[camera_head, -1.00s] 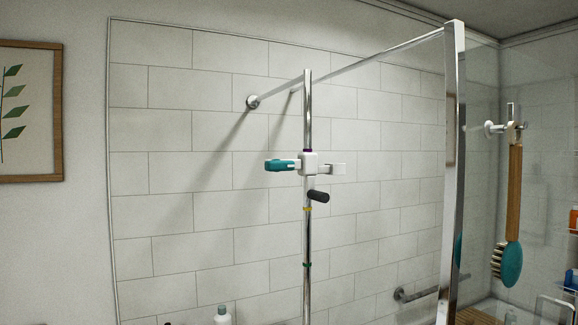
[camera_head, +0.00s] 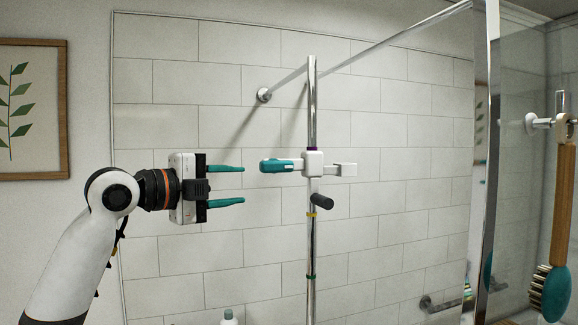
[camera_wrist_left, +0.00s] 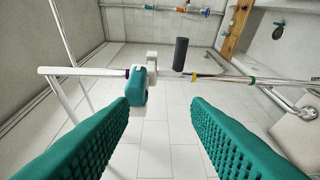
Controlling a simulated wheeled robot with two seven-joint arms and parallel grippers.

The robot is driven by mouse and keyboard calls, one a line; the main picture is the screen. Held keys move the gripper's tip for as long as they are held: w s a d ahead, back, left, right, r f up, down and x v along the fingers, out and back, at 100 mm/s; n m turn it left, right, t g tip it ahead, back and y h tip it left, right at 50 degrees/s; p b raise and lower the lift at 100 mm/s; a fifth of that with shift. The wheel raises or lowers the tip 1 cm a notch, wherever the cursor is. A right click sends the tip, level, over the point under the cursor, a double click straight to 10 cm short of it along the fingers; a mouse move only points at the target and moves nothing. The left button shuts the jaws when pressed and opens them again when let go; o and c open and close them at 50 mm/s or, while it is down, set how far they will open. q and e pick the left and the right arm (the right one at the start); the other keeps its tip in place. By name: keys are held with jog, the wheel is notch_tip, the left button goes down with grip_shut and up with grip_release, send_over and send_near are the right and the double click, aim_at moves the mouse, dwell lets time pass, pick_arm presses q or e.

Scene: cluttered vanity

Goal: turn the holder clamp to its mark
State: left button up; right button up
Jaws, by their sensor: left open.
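The holder clamp (camera_head: 313,163) is a white block on an upright chrome pole (camera_head: 312,105). A teal end (camera_head: 280,166) points left and a white bracket (camera_head: 343,170) points right. A black handle (camera_head: 322,201) sticks out below it. The pole has a purple ring at the clamp's top, a yellow ring (camera_head: 312,215) below and a green ring (camera_head: 311,276) lower; which is the mark I cannot tell. My left gripper (camera_head: 243,184) is open and empty, left of the teal end and apart from it. In the left wrist view its teal fingers (camera_wrist_left: 160,106) frame the clamp's teal end (camera_wrist_left: 138,88). My right gripper is not in view.
A glass shower panel with a chrome post (camera_head: 485,150) stands to the right. A brush with a wooden handle (camera_head: 564,205) hangs there. A bar runs from the wall to the post overhead. A bottle (camera_head: 229,318) stands low in front. The tiled wall is behind.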

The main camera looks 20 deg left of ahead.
aim_at(277, 167)
pick_arm(q)
jog(key=shift+m, duration=0.3)
jog(key=w+d+r+p, duration=0.1)
jog(key=w, duration=0.1)
jog(key=w+d+r+p, duration=0.1)
jog(key=w+d+p, duration=0.1)
jog(key=w, duration=0.1)
jog(key=w+d+r+p, duration=0.1)
jog(key=w+d+p, duration=0.1)
jog(key=shift+w+d+r, duration=0.1)
jog(key=shift+w+d, duration=0.1)
jog(key=shift+w, duration=0.1)
jog(key=shift+w+d+f+p, duration=0.2)
jog(key=shift+w+d+p, duration=0.15)
jog(key=shift+w+p, duration=0.25)
jog(key=shift+w, duration=0.1)
